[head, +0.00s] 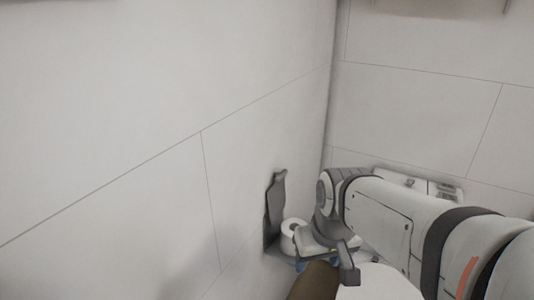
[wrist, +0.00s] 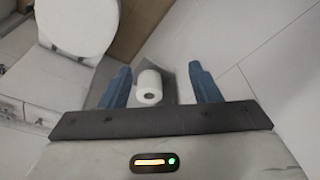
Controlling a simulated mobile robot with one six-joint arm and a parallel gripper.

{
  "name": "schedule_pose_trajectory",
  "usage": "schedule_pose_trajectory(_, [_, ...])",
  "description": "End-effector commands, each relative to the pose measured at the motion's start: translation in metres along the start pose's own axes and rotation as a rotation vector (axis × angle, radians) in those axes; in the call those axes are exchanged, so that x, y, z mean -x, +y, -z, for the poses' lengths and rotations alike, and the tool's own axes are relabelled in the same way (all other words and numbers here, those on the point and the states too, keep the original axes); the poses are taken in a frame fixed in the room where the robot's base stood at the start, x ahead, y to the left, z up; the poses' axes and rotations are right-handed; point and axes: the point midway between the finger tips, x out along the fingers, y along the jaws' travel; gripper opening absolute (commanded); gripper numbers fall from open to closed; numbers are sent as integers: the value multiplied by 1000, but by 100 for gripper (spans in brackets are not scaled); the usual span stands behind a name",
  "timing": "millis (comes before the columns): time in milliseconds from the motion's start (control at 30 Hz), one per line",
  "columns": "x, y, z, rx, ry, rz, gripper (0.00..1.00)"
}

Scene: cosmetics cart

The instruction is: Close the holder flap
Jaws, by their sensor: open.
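The holder flap (head: 276,200) is a dark grey plate standing upright against the left wall in the head view, raised above a white paper roll (head: 291,230). In the wrist view the roll (wrist: 149,88) shows between my blue fingers, with a grey part of the holder (wrist: 170,80) behind it. My gripper (wrist: 159,66) is open, its fingers apart with nothing clamped between them. In the head view my gripper is beside and below the roll, mostly hidden by my wrist. I cannot tell whether a finger touches the holder.
A white toilet seat or lid (wrist: 78,22) is at the wrist view's upper left, beside a brown panel (wrist: 138,25). The tiled wall (head: 120,130) is close on the left. A white wall-mounted panel (head: 420,185) is behind my arm. Bare wall surrounds the flap above.

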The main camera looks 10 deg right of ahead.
Motion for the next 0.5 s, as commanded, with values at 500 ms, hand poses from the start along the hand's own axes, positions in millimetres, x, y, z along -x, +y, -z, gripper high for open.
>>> schedule_pose_trajectory(500, [9, 32, 260, 583, 75, 199, 76])
